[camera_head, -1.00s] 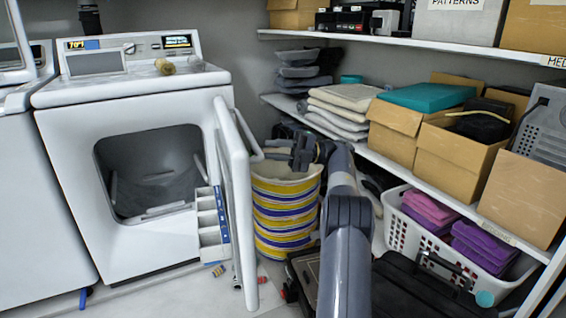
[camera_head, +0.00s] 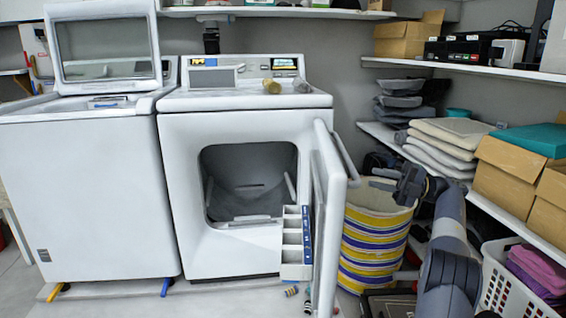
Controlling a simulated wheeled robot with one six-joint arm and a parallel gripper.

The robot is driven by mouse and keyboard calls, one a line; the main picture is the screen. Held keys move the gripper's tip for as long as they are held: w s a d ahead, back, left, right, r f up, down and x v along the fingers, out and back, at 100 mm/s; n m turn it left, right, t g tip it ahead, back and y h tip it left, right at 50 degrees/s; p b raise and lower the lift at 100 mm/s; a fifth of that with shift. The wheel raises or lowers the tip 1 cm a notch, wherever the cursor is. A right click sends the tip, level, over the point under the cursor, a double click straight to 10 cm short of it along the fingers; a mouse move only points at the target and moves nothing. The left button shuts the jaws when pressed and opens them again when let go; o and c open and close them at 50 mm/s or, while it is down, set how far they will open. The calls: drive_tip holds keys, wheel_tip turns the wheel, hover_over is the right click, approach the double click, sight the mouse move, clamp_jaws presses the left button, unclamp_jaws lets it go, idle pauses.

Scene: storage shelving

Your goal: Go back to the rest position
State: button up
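My gripper (camera_head: 380,179) is at the end of my grey arm, right of centre. Its two fingers point left and stand apart, with nothing seen between them. It appears over or in front of the rim of a yellow, blue and white striped basket (camera_head: 372,245); I cannot tell the exact gap. The open dryer door (camera_head: 327,215) stands just left of the gripper. My arm reaches up from the lower right.
The white dryer (camera_head: 180,210) is open and looks empty. A washer (camera_head: 85,190) with raised lid stands left. Shelves (camera_head: 490,205) with folded towels (camera_head: 445,140) and boxes line the right. A white basket (camera_head: 512,285) holds purple cloth. Small items lie on the floor by the door.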

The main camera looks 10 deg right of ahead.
drive_tip(key=p+x, duration=0.1)
drive_tip(key=p, duration=0.2)
drive_tip(key=p+x, duration=0.2)
drive_tip(key=p, duration=0.1)
drive_tip(key=p+x, duration=0.1)
drive_tip(key=p, duration=0.2)
drive_tip(key=shift+w+a+r+p, duration=0.15)
drive_tip(key=shift+a+r+p, duration=0.05)
drive_tip(key=shift+r+p, duration=0.15)
drive_tip(key=shift+a+f+p, duration=0.1)
drive_tip(key=shift+a+p, duration=0.1)
drive_tip(key=shift+p, duration=0.25)
drive_tip(key=shift+w+a, duration=0.1)
drive_tip(key=shift+a, duration=0.45)
